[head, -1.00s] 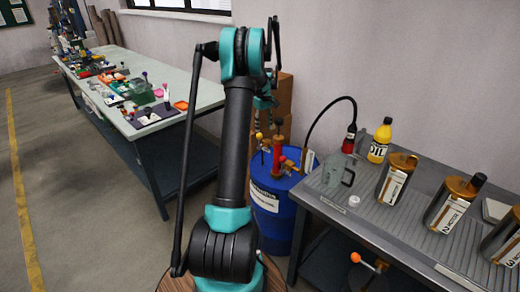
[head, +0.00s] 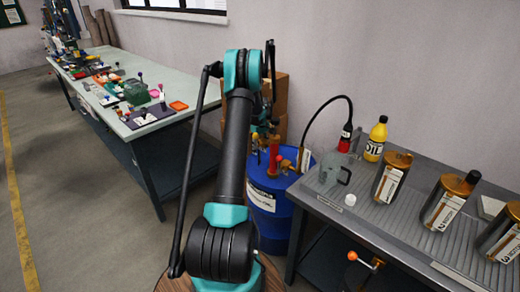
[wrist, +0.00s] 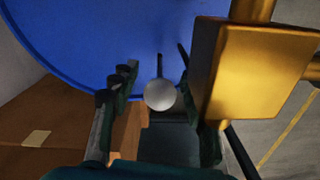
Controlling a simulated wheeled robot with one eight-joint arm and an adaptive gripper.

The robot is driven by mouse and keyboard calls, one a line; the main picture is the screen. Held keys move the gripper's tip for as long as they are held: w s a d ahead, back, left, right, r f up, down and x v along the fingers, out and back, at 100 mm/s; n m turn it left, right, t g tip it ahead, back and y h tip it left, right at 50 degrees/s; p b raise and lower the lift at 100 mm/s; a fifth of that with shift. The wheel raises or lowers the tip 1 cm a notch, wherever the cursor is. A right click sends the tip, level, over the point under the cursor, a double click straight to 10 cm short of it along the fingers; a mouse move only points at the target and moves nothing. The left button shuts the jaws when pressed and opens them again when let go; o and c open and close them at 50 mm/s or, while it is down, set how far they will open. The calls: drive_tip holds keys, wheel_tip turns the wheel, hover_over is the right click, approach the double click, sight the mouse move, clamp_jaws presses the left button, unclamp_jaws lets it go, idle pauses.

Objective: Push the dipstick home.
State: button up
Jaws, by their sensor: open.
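A pale round knob (wrist: 160,96) shows in the middle of the wrist view, between the two fingers of my gripper (wrist: 156,82). A thin dark rod (wrist: 159,66) shows just beyond it against the blue drum (wrist: 90,40). The knob looks like the dipstick's top, but I cannot tell for certain. My gripper is open, and no finger clearly touches the knob. In the head view my gripper (head: 262,137) is above the blue drum (head: 271,200), beside the red pump (head: 274,160), and is partly hidden by my arm. How far the dipstick stands out cannot be seen.
A large brass block (wrist: 255,75) of the pump is close to my right finger. A black hose (head: 325,102) arches from the drum towards the grey bench (head: 345,215). The bench holds a clear jug (head: 330,174), a yellow oil bottle (head: 376,140) and several canisters. Cardboard boxes (head: 281,95) stand behind.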

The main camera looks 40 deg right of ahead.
drive_tip(key=shift+c, duration=0.2)
clamp_jaws()
idle(0.5)
